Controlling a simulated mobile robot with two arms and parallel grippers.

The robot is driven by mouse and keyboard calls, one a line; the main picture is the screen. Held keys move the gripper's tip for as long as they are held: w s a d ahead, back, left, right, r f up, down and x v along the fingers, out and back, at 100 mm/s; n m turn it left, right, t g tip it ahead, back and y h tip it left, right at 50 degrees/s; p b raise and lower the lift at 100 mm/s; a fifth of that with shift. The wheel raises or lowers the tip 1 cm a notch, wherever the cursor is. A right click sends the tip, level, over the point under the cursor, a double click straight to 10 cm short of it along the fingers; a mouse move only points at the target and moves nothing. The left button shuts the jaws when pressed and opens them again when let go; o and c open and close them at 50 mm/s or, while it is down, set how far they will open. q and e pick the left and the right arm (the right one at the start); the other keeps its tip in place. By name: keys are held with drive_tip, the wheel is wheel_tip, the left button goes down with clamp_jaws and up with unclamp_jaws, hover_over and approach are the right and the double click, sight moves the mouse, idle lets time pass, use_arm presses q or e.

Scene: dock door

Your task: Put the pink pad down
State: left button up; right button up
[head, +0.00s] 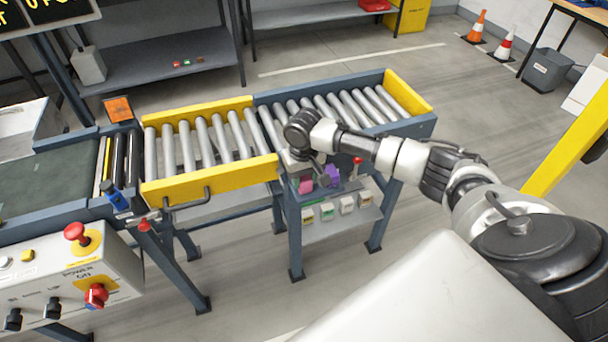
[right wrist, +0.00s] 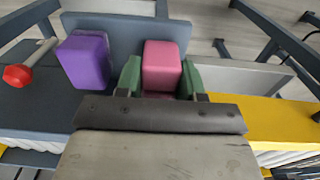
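The pink pad (right wrist: 161,65) is a small rounded block between the green-tipped fingers of my right gripper (right wrist: 160,80). The fingers lie close against its two sides, shut on it. In the head view the pink pad (head: 306,186) shows just under my right gripper (head: 304,172), at the small blue-grey ledge (head: 345,188) on the conveyor's near side. I cannot tell whether the pad touches the ledge. My left gripper is in neither view.
A purple block (right wrist: 85,60) stands just left of the pad in the wrist view, with a red-knobbed lever (right wrist: 18,75) beyond it. Several small boxes (head: 347,204) sit on a lower shelf. The roller conveyor (head: 210,140) behind is empty.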

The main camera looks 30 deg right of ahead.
drive_tip(key=o, duration=0.4)
drive_tip(key=shift+o, duration=0.2)
